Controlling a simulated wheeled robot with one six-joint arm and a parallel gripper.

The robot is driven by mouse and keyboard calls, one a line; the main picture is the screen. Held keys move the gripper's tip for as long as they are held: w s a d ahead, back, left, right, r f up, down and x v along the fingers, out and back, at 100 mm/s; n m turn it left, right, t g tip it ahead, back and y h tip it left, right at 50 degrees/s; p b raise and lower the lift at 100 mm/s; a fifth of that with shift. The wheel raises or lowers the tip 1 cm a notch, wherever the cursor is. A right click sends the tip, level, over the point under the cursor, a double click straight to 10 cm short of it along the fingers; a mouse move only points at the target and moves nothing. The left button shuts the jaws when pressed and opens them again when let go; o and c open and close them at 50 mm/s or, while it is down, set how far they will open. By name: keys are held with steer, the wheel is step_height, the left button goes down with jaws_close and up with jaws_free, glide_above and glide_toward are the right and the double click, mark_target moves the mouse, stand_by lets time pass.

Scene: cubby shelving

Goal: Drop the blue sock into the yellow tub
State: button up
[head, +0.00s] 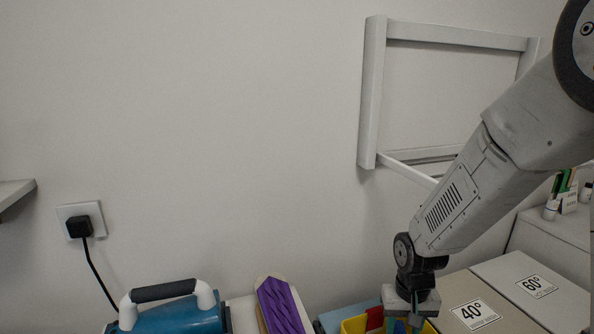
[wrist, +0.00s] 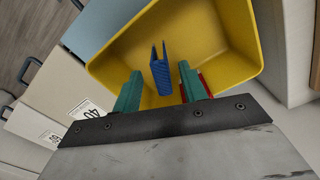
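The yellow tub (wrist: 222,30) lies below my gripper in the wrist view; its edge also shows in the head view (head: 352,326). The blue sock (wrist: 161,72) is a dark blue ribbed piece, seen over the tub's interior between and just past my fingertips. Gaps show between it and both fingers. Whether it hangs in the air or rests on the tub floor cannot be told. My gripper (wrist: 160,82) has green fingers set apart, pointing down into the tub. A red thing (head: 375,318) is at the tub, partly hidden behind a finger in the wrist view.
Boxes labelled 40° (head: 475,313) and 60° (head: 537,286) stand right of the tub. A purple patterned thing (head: 284,306) and a teal case with a black handle (head: 170,316) are to the left. A white frame (head: 374,95) is on the wall behind my arm.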

step_height(320, 180, up, 8)
steer(key=shift+f, duration=0.1)
stand_by(0.6)
steer(key=shift+s, duration=0.1)
steer(key=s+d+r, duration=0.1)
steer(key=s+r, duration=0.6)
steer(key=s, duration=0.3)
steer(key=s+d+r+n+t, duration=0.1)
steer(key=s+d+r, duration=0.1)
steer(key=s+r, duration=0.6)
steer(key=s, duration=0.3)
steer(key=shift+s+r, duration=0.15)
steer(key=shift+s, duration=0.05)
